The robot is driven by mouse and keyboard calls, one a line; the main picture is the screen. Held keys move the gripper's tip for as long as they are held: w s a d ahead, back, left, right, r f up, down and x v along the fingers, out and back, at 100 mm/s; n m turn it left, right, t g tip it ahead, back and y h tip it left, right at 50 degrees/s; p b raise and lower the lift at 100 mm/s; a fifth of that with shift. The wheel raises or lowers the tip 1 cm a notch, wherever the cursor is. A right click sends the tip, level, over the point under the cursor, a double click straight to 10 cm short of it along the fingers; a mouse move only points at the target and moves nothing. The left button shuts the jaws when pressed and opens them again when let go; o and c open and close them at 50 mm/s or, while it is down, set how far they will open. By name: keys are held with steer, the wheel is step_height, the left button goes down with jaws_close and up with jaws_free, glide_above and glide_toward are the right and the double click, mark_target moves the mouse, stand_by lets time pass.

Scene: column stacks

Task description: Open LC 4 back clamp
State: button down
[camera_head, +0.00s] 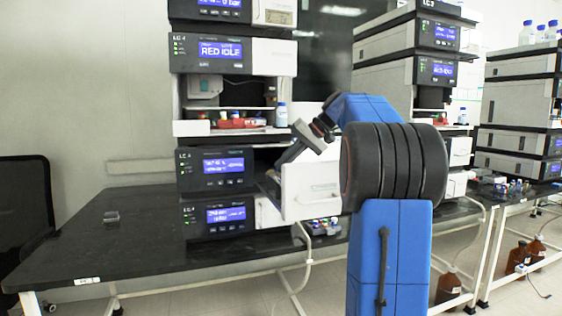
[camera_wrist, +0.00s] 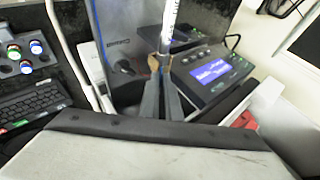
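The LC 4 stack (camera_head: 182,185) of modules stands on the black bench, left of my blue arm in the head view. One module's white door (camera_head: 310,188) stands swung out, with a dark opening beside it. My gripper (camera_wrist: 160,76) points into this opening, its two dark grey fingers close together at the tips. A slim, pale column with printed markings (camera_wrist: 170,22) rises just beyond them in the wrist view. Small brownish parts (camera_wrist: 154,62), perhaps a clamp, lie right at the fingertips. I cannot tell whether the fingers grip them. My arm hides part of the door's right side.
A lit blue display (camera_wrist: 212,72) is right of the fingers. Bottles with coloured caps (camera_wrist: 14,52) and a keyboard-like dark part (camera_wrist: 35,102) are at left. A second stack (camera_head: 385,75) stands behind my arm. The bench's left part (camera_head: 90,235) is mostly clear.

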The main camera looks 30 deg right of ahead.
steer(key=shift+d+f+y, duration=0.2)
steer(key=shift+f+y, duration=0.05)
steer(key=shift+y, duration=0.15)
steer(key=shift+s+f, duration=0.1)
steer(key=c, duration=2)
jaws_free()
steer(key=v, duration=1.7)
steer(key=shift+s, duration=0.3)
steer(key=shift+d, duration=0.2)
